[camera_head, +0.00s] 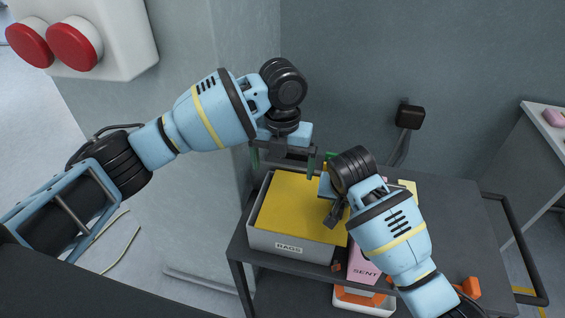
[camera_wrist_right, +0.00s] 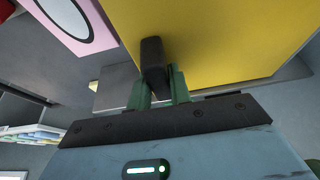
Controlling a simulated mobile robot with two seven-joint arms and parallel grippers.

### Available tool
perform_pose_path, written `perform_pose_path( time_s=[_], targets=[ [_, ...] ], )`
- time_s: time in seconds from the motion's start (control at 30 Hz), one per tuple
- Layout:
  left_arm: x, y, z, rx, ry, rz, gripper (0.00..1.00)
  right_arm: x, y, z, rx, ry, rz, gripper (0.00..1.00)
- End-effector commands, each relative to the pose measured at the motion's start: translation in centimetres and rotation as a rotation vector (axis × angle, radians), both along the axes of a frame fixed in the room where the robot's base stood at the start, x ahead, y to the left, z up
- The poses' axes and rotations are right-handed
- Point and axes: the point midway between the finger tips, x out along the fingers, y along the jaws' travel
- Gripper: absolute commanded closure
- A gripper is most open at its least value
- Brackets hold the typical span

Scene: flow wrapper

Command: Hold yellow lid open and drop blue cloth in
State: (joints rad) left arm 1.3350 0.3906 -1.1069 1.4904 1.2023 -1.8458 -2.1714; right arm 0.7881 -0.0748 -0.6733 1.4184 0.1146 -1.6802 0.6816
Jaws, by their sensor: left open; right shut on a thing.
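A grey box labelled RAGS (camera_head: 289,247) stands on the dark cart, with its yellow lid (camera_head: 295,205) over its top. The lid also fills the upper part of the right wrist view (camera_wrist_right: 225,35). My right gripper (camera_wrist_right: 160,88) is shut on a dark handle (camera_wrist_right: 152,55) at the lid's edge. In the head view my right gripper (camera_head: 336,212) is at the lid's right side, its fingers partly hidden by its own wrist. My left gripper (camera_head: 285,163) is open and empty above the box's back edge, fingers pointing down. I cannot make out a blue cloth in either view.
A pink box marked SENT (camera_head: 363,268) stands right of the RAGS box, partly behind my right arm. A white and orange container (camera_head: 362,300) is below it. Small orange things (camera_head: 468,287) lie at the cart's right. The cart's back right is clear.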

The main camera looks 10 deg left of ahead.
Motion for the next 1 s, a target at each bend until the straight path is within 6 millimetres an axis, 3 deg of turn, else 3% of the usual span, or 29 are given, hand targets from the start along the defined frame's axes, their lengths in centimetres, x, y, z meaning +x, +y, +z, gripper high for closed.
perform_pose_path(
  time_s=[0.27, 0.57, 0.6, 0.77, 1.0],
  targets=[
    [0.0, 0.0, 0.0, 0.0, 0.0, 0.0, 0.0, 0.0, 1.7, 0.0, -0.002, -0.001, -0.001, 1.0],
    [0.0, 0.0, 0.0, 0.0, 0.0, 0.0, 0.0, 0.0, 1.9, 0.0, -0.002, -0.002, -0.001, 1.0],
    [0.0, 0.0, 0.0, 0.0, 0.0, 0.0, 0.0, 0.0, 1.9, 0.0, -0.002, -0.002, -0.001, 0.76],
    [0.0, 0.0, 0.0, -0.001, 0.001, 0.0, 0.0, 0.0, 1.9, 0.0, -0.001, -0.001, 0.0, 0.55],
    [0.0, 0.0, 0.0, -0.001, 0.001, -0.001, 0.0, 0.0, 1.9, 0.0, -0.001, -0.001, 0.0, 0.55]
  ],
)
